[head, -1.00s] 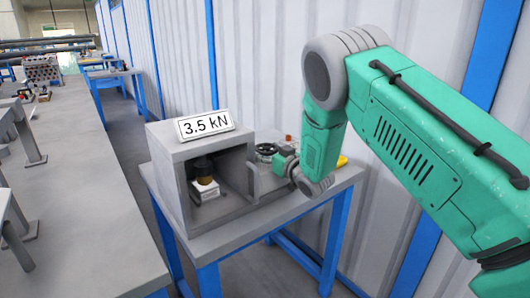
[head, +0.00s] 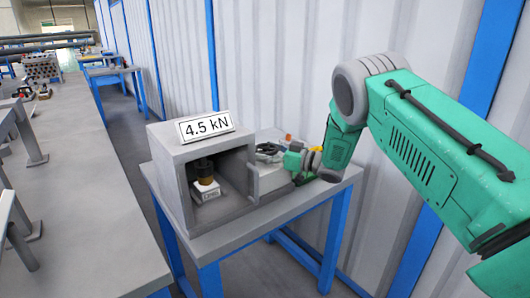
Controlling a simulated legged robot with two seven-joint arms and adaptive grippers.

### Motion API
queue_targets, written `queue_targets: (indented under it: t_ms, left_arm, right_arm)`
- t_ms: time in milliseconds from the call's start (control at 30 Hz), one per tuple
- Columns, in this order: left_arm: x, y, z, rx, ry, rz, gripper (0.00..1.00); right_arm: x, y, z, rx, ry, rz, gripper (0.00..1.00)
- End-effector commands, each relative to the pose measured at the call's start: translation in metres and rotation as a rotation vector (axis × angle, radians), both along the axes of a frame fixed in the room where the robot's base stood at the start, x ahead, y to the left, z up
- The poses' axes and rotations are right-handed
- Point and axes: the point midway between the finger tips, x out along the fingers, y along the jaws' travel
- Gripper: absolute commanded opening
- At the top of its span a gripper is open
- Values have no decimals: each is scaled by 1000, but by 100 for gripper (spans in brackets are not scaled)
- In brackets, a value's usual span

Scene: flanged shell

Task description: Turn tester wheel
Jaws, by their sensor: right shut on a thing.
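The tester (head: 170,160) is a grey open-fronted box on a small table. A sign on its top reads 4.5 kN (head: 206,126). Inside the box, a dark and brass-coloured part sits on a white block (head: 206,192). The tester wheel (head: 267,148) is a dark spoked wheel just right of the box. My right gripper (head: 284,157) is at the wheel's right side and shut on it; the fingertips are small and partly hidden. My left gripper is not in view.
The small grey table (head: 225,241) has blue legs. A small orange item (head: 289,137) lies behind the gripper. A corrugated wall (head: 290,60) stands close behind the table. A long grey bench (head: 80,200) runs along the left, with an aisle between.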

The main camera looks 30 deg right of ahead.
Motion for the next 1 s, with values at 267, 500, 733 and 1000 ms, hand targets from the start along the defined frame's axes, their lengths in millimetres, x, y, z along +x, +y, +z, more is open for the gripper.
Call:
queue_targets:
  t_ms: [267, 500, 733, 1000]
  left_arm:
    - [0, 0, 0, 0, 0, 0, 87]
    - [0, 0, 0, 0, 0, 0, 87]
    - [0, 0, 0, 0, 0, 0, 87]
    - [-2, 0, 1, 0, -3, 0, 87]
  right_arm:
    - [1, -3, 3, 1, -6, 13, 39]
    - [1, -3, 3, 2, -6, 12, 71]
    - [1, -2, 2, 2, -3, 15, 87]
    - [-13, -10, 1, 2, -1, 13, 87]
